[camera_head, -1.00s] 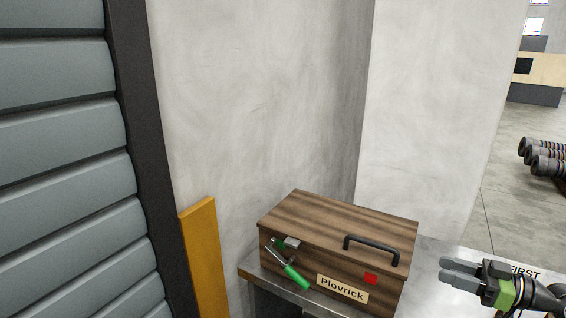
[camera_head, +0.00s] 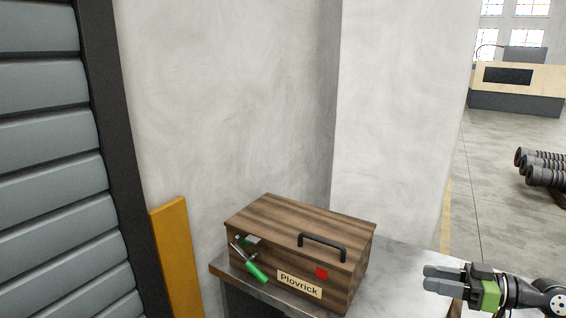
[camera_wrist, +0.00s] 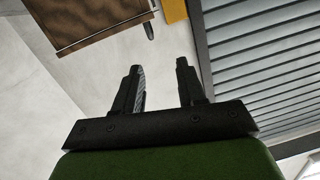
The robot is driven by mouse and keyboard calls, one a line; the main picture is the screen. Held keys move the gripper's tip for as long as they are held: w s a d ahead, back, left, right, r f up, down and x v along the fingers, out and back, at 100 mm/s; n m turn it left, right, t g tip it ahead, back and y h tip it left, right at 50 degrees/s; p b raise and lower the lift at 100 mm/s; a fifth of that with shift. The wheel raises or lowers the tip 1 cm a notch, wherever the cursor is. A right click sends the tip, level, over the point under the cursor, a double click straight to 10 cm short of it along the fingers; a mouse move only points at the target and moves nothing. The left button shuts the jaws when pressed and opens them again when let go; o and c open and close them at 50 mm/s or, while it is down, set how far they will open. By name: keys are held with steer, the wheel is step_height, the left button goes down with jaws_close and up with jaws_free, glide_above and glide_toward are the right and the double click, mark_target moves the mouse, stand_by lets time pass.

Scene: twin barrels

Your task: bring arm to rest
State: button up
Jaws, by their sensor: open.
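My gripper (camera_head: 443,280) is at the lower right of the head view, to the right of a wooden box and apart from it. Its fingers point left. In the wrist view the two dark fingers of my gripper (camera_wrist: 160,85) stand apart with nothing between them. Part of my arm (camera_head: 530,293) shows at the right edge of the head view.
The brown wooden box (camera_head: 300,225), labelled Plovrick, sits on a metal table (camera_head: 385,262) and has a black handle and a green-handled tool on its front. A grey shutter (camera_head: 45,150), yellow post (camera_head: 172,255) and pale wall stand left. Pipes (camera_head: 545,172) lie on the floor at right.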

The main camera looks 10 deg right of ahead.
steer(key=a+r+m+g+h+p, duration=0.25)
steer(key=a+g+h, duration=0.5)
steer(key=a, duration=1.75)
steer(key=s+a+r+m+h+p, duration=0.2)
steer(key=s+a+m+h, duration=0.15)
steer(key=s, duration=0.65)
steer(key=s+d+m+t+h+p, duration=0.1)
steer(key=s+d+m+t, duration=0.1)
steer(key=s, duration=0.4)
steer(key=s+d+r+m+t+h+p, duration=0.1)
steer(key=s+d+m+t+h, duration=0.1)
steer(key=s+d, duration=0.2)
steer(key=s, duration=0.3)
steer(key=shift+d+r, duration=0.3)
